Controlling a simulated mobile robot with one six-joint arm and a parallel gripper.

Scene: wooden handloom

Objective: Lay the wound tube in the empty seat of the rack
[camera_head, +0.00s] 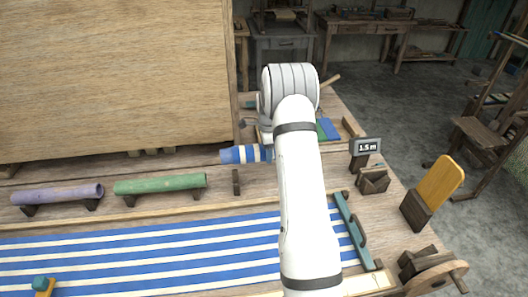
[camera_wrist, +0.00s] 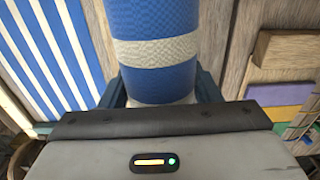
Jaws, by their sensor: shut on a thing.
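The wound tube (camera_head: 240,154), blue with a white band, sticks out to the left from behind my arm. In the wrist view the tube (camera_wrist: 152,50) stands between the two dark blue fingers of my gripper (camera_wrist: 162,88), which is shut on it. A purple tube (camera_head: 58,194) and a green tube (camera_head: 160,184) lie on dark rack supports. To the right of the green tube, a bare dark support (camera_head: 236,182) shows, with the held tube above it in the picture. My arm hides what lies right of that support.
Blue-and-white striped cloth (camera_head: 150,246) spreads across the loom's front. A large wooden panel (camera_head: 110,75) stands at the back left. A small "1.5 m" sign (camera_head: 367,146), wooden blocks (camera_head: 373,180) and a yellow board (camera_head: 442,183) are to the right.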

